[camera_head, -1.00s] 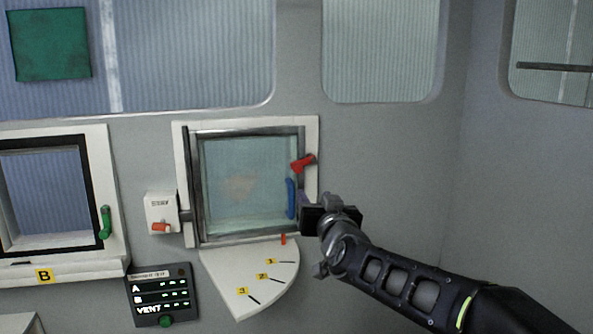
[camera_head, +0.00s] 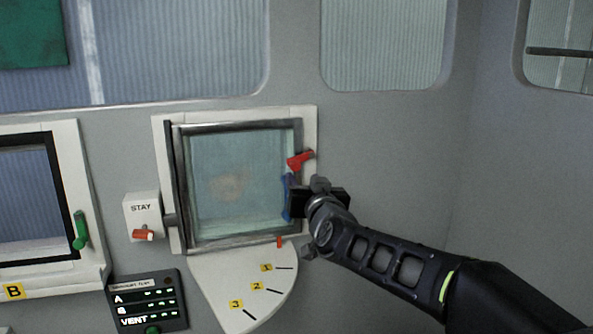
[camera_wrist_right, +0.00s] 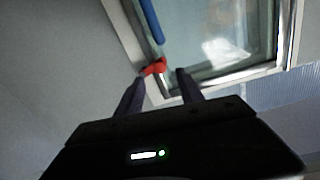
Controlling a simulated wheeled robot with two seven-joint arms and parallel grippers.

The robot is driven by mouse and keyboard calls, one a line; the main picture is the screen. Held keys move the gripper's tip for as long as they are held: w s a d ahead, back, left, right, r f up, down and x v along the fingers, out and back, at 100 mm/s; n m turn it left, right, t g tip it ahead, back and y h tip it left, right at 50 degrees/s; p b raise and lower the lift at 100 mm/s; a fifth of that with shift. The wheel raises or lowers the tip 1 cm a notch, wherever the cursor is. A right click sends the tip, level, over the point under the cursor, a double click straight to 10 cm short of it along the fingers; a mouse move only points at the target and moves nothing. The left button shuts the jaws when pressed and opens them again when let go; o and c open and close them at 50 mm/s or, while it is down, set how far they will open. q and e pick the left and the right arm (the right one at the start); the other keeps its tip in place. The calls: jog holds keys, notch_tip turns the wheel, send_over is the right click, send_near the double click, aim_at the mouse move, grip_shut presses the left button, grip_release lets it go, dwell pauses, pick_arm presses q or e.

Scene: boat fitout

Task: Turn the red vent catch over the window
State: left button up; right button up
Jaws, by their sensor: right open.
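The red vent catch (camera_head: 300,160) sits on the right side of the white window frame, near its upper corner. It lies tilted, its end pointing up to the right. In the right wrist view the red catch (camera_wrist_right: 154,68) shows ahead of and between the two fingers, slightly left of centre. My right gripper (camera_head: 296,203) is just below the catch in the head view, in front of the blue handle (camera_head: 287,190). In the wrist view my right gripper (camera_wrist_right: 158,80) is open and empty, apart from the catch. My left gripper is out of view.
The vent window (camera_head: 235,180) has a fan-shaped plate (camera_head: 225,275) marked 1, 2, 3 below it. A STAY box (camera_head: 142,208) with an orange lever stands left of it. A display panel (camera_head: 148,303) is lower left. The wall right of the window is clear.

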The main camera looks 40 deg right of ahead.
aim_at(296, 168)
jog(key=p+x, duration=0.2)
jog(key=x, duration=0.5)
jog(key=shift+w+d, duration=0.1)
grip_shut()
dwell(0.3)
